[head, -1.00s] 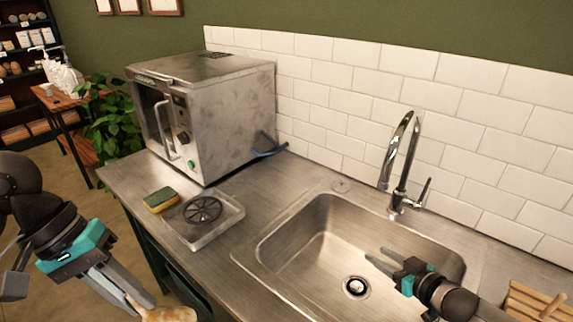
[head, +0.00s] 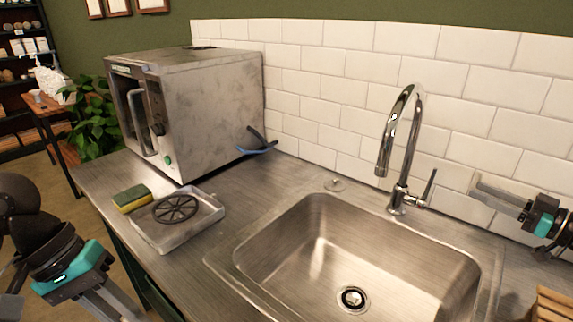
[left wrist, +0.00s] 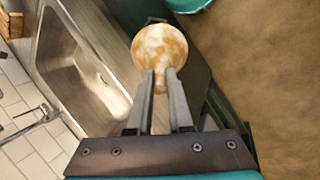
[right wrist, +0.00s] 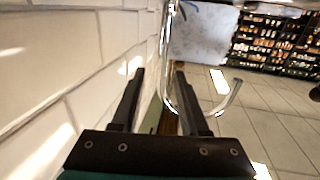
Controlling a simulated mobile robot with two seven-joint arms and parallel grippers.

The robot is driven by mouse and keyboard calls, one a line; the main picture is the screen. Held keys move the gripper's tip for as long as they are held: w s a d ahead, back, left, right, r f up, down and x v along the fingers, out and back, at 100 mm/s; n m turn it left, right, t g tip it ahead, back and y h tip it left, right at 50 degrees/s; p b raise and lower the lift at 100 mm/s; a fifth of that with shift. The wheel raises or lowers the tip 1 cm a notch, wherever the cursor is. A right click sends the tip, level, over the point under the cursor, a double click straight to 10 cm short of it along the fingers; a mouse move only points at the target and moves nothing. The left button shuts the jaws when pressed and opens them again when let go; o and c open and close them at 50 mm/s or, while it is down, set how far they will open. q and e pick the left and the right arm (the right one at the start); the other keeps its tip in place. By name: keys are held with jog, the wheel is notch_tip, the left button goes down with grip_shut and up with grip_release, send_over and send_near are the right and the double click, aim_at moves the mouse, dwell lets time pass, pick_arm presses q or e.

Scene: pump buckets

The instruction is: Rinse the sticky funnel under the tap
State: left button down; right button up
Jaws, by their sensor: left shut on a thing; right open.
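The funnel (left wrist: 160,52), pale with brownish sticky patches, is in the left wrist view between the fingertips of my left gripper (left wrist: 163,80). My left gripper is shut on it, outside the sink's front edge. In the head view the funnel is out of frame and only part of the left gripper (head: 105,300) shows. The chrome tap (head: 402,140) stands behind the sink (head: 300,225), its lever (head: 430,185) on the right side. No water shows from the spout. My right gripper (head: 476,189) is open and empty, right of the lever and apart from it, near the tiled wall.
A metal tray (head: 200,225) with a black round grate (head: 176,208) and a yellow-green sponge (head: 132,198) lies left of the sink. A steel machine (head: 205,105) stands behind them. A wooden rack (head: 553,305) is at the lower right. The sink basin is empty.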

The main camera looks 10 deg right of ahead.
pick_arm(q)
jog(key=shift+f, duration=0.2)
jog(key=shift+f+b, duration=0.8)
jog(key=shift+b, duration=0.05)
pick_arm(e)
send_over(426, 199)
jog(key=shift+w+f, duration=0.15)
jog(key=shift+d, duration=0.1)
grip_shut()
dwell(1.0)
